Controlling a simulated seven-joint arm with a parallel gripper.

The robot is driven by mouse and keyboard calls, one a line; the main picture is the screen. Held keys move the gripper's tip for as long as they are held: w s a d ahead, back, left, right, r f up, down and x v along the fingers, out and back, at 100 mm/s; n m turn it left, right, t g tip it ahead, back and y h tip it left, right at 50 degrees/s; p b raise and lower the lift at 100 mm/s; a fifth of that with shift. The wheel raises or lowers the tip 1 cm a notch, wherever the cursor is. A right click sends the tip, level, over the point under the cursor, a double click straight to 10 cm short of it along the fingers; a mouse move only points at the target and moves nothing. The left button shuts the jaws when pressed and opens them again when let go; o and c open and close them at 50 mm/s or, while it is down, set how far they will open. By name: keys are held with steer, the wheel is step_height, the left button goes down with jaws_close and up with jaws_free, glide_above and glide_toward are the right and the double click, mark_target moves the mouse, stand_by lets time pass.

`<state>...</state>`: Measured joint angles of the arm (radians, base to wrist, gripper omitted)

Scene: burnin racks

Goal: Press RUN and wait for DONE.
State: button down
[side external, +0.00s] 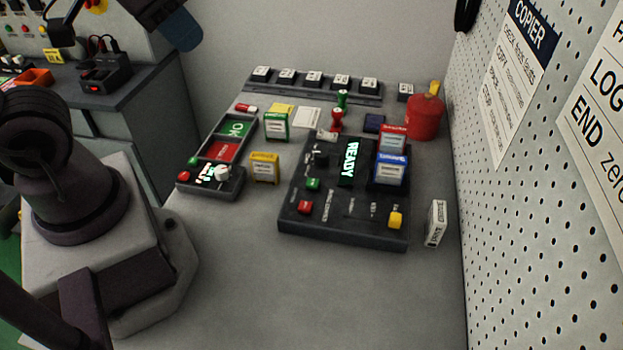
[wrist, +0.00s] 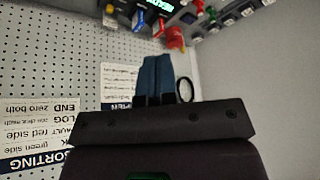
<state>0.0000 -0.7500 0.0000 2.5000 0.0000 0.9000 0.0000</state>
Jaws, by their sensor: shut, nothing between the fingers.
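The dark copier unit (side external: 330,222) stands on the grey table. Its screen (side external: 348,160) glows and reads READY. On its top are a green button (side external: 313,184), a red button (side external: 305,207) and a yellow button (side external: 395,220); their small labels are too blurred to read, so I cannot tell which is RUN. A red-topped block (side external: 392,136) and a blue-topped block (side external: 390,170) sit in its right side. My gripper (wrist: 157,75) has its blue fingers together and empty in the wrist view. Its blue end (side external: 182,30) shows high at the upper left in the side view, well away from the unit.
Yellow (side external: 264,168) and green (side external: 276,126) blocks, a red canister (side external: 425,117) and a white box (side external: 436,223) stand around. A pegboard (side external: 540,180) borders the right. The front table is clear.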

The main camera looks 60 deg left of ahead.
stand_by(0.5)
steer(key=w+a+f+g+y, duration=0.25)
steer(key=w+a+f, duration=0.2)
steer(key=f, duration=0.35)
steer(key=n+t+h, duration=0.2)
steer(key=t+h, duration=0.3)
steer(key=h, duration=0.3)
glide_above(311, 180)
step_height(311, 180, down, 11)
steer(key=shift+f+g, duration=0.1)
steer(key=shift+g, duration=0.15)
steer(key=shift+y, duration=0.25)
steer(key=shift+f, duration=4.45)
steer(key=shift+f, duration=0.1)
